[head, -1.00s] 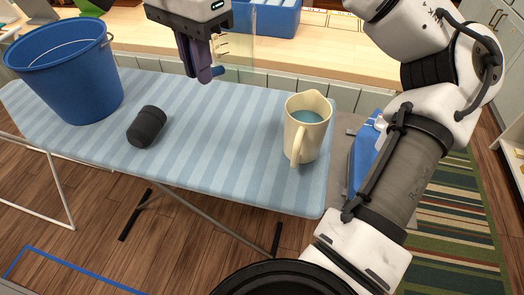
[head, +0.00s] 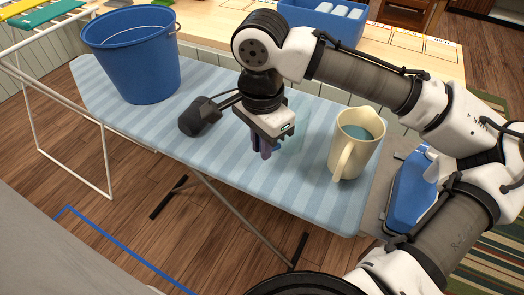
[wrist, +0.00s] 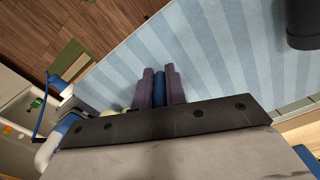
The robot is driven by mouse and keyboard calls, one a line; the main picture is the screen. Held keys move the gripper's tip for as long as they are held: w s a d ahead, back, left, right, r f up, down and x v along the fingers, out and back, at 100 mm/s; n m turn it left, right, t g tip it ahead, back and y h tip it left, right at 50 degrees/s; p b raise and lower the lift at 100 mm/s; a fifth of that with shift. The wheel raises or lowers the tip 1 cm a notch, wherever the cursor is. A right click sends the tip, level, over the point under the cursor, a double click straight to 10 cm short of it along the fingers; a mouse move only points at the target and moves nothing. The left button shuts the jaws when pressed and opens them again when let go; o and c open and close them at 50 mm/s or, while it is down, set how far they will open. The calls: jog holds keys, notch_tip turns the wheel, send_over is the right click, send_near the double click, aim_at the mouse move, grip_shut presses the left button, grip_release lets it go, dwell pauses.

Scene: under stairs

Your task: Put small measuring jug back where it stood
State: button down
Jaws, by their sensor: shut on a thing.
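The small measuring jug (head: 293,138) is clear and faint in the head view, seen beside my fingers over the ironing board. My gripper (head: 264,150) points down and is shut on its blue handle (wrist: 160,88), which shows between the two purple fingers in the wrist view (wrist: 160,72). Most of the jug's body is hard to make out. I cannot tell whether its base touches the board. The striped blue ironing board (head: 225,165) lies below, with bare cloth around the gripper.
A cream pitcher (head: 345,158) holding blue liquid stands close right of the gripper. A dark grey cylinder (head: 197,120) lies to the left, and a blue bucket (head: 135,60) stands at the far left. A blue crate (head: 320,22) sits on the counter behind.

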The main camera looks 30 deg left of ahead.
jog(key=shift+f, duration=1.5)
jog(key=shift+f, duration=0.15)
jog(key=c, duration=1.4)
grip_release()
jog(key=shift+c, duration=0.2)
notch_tip(320, 180, up, 12)
jog(key=shift+r, duration=0.2)
